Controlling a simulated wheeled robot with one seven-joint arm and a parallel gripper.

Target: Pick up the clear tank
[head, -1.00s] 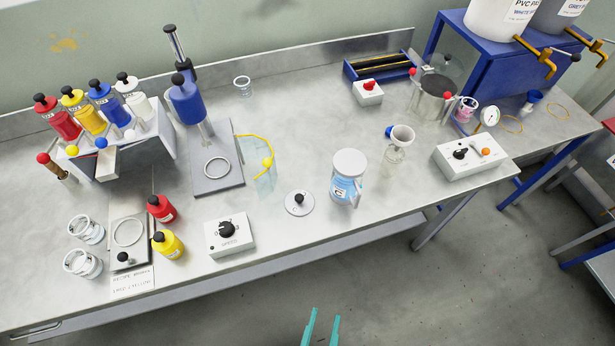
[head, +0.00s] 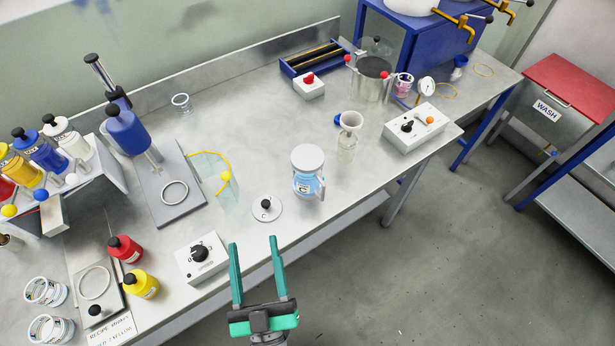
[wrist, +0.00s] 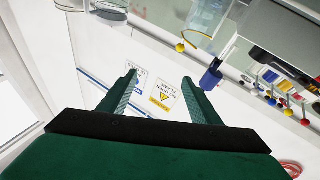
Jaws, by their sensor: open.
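A see-through piece with a yellow bent rod and a yellow ball, which looks like the clear tank (head: 210,172), stands on the bench right of the grey stand plate. Its outline is faint against the metal. A see-through shape with a yellow rod, apparently the same tank, also shows at the top of the wrist view (wrist: 206,16). My gripper (head: 253,242) is open and empty, near the bench's front edge, nearer to me than the tank and apart from it. In the wrist view, nothing is between its fingers (wrist: 160,76).
A blue dispenser on a stand (head: 128,130) is left of the tank. A lidded jug with blue liquid (head: 307,172), a round disc with a black knob (head: 266,207) and a white knob box (head: 202,258) stand nearby. Red and yellow bottles (head: 126,248) are at front left.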

